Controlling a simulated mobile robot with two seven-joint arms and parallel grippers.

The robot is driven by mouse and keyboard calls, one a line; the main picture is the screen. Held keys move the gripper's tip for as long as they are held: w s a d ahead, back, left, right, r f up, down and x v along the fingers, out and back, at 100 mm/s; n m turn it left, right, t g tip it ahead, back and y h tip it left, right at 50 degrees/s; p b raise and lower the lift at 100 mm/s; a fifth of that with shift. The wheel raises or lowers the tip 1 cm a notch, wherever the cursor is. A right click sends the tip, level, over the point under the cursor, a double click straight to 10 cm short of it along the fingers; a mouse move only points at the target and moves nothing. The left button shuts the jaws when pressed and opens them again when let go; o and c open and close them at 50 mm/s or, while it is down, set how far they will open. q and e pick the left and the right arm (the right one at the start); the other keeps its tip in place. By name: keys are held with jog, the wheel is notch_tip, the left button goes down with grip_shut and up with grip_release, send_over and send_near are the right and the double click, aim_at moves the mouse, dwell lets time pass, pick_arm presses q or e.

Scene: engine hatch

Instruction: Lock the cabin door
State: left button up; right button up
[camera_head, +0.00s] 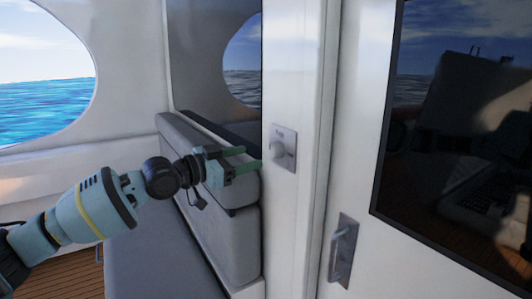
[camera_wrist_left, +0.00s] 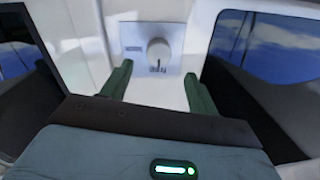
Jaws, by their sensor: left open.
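The cabin door (camera_head: 365,190) is white with a dark window and looks closed against its frame. A metal plate with a round white knob (camera_head: 279,146) sits on the white post left of the door. The knob also shows in the left wrist view (camera_wrist_left: 158,51), straight ahead, with small lettering on its plate. My left gripper (camera_head: 253,158) is open and empty, its green fingers pointing at the knob, apparently just short of it. In the left wrist view the fingers (camera_wrist_left: 158,85) lie either side of the knob's line. My right gripper is not in view.
A door handle (camera_head: 342,250) on a metal plate sits lower right of the knob. A grey cushioned seat (camera_head: 225,240) stands behind and below my left arm. A large dark window (camera_head: 460,130) fills the door's upper part. An oval window (camera_head: 40,75) is at far left.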

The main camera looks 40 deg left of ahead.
aim_at(270, 152)
pick_arm(q)
jog(key=x, duration=0.5)
jog(key=shift+w+d+r+p, duration=0.15)
jog(key=shift+p, duration=0.25)
jog(key=shift+w+d, duration=0.25)
jog(key=shift+w, duration=0.45)
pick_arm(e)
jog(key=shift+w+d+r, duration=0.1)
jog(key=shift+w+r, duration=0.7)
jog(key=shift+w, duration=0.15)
pick_arm(q)
jog(key=c, duration=1)
jog(key=shift+o, duration=0.2)
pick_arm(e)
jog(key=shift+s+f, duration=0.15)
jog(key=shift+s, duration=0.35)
